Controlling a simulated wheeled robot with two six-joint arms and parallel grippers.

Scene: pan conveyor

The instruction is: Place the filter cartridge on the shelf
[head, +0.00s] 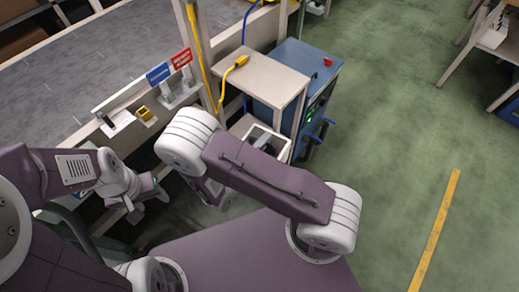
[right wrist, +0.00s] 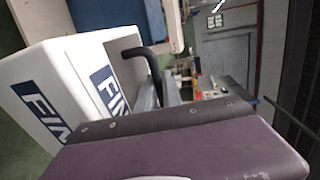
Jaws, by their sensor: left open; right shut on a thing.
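The filter cartridge (right wrist: 55,90) is a white box with blue lettered panels and a dark curved handle, filling the left of the right wrist view. My right gripper (right wrist: 160,85) is shut on that handle; its fingertips are partly hidden. In the head view a white box with a dark part, apparently the cartridge (head: 284,153), shows behind my right forearm, which hides the right gripper. The shelf (head: 262,75) is a pale flat top beside the blue cabinet, above and behind the cartridge. My left gripper (head: 150,197) is open and empty at the left.
A blue cabinet (head: 308,62) with a red button and green light stands right of the shelf. A yellow plug (head: 236,68) and its cable lie on the shelf's left part. Blue and red signs (head: 181,59) stand along the conveyor (head: 90,75). The green floor at right is open.

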